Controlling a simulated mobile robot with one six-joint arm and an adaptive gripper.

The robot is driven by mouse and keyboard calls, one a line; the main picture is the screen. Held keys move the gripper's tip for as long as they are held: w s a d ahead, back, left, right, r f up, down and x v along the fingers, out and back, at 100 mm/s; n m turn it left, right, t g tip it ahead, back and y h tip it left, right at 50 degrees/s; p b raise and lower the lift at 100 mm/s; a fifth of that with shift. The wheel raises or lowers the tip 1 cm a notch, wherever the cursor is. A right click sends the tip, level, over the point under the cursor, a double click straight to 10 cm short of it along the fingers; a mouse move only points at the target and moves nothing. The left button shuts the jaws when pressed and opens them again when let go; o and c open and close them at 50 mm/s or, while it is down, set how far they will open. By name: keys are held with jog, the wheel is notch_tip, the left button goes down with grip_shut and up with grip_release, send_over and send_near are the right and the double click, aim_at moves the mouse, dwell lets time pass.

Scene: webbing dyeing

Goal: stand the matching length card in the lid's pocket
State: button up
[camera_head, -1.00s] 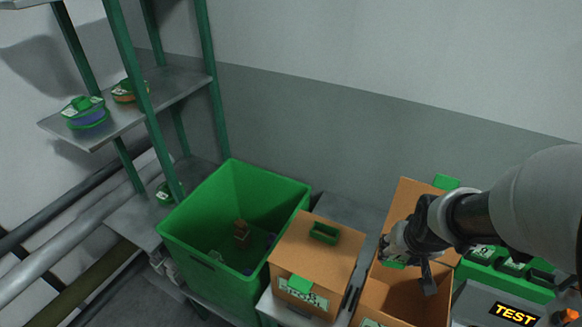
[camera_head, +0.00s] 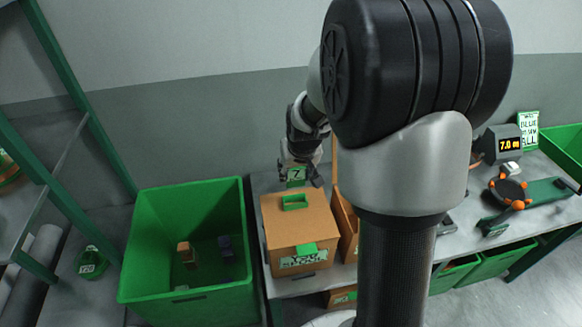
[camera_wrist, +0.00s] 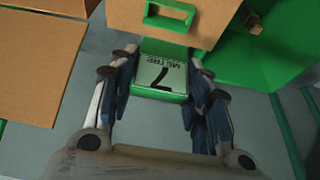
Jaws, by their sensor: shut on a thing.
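My gripper (camera_head: 303,168) is shut on a green-edged card (camera_head: 297,175) with a white face marked 7. In the wrist view the card (camera_wrist: 162,77) reads "7 METRE" and sits between the two fingers. The closed orange-brown box (camera_head: 298,236) stands in front of and below the gripper. On its lid is a green rectangular pocket (camera_head: 295,202), which looks empty. The pocket also shows at the top of the wrist view (camera_wrist: 168,16). The card is apart from the pocket, behind it in the head view.
A large green bin (camera_head: 187,199) with small items inside stands left of the box. An open box (camera_head: 345,222) stands close on the right, partly behind my arm. A display (camera_head: 509,144) reads 7.0 m. An orange-knobbed winder (camera_head: 509,191) stands on the bench.

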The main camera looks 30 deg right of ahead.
jog(key=shift+a+f+b, duration=0.1)
jog(key=shift+f+b, duration=2.95)
jog(key=shift+f, duration=1.05)
jog(key=o, duration=0.9)
jog(key=v, duration=1.2)
jog(key=s+a+r+n, duration=0.1)
jog(key=s+a, duration=0.3)
jog(key=s, duration=0.3)
jog(key=s+a+r+n, duration=0.1)
jog(key=s+a+r, duration=0.1)
jog(key=s+a, duration=0.2)
jog(key=s+a+r+n+y, duration=0.1)
jog(key=s+a, duration=0.4)
jog(key=s, duration=0.5)
jog(key=shift+s+r, duration=0.2)
jog(key=shift+r, duration=0.4)
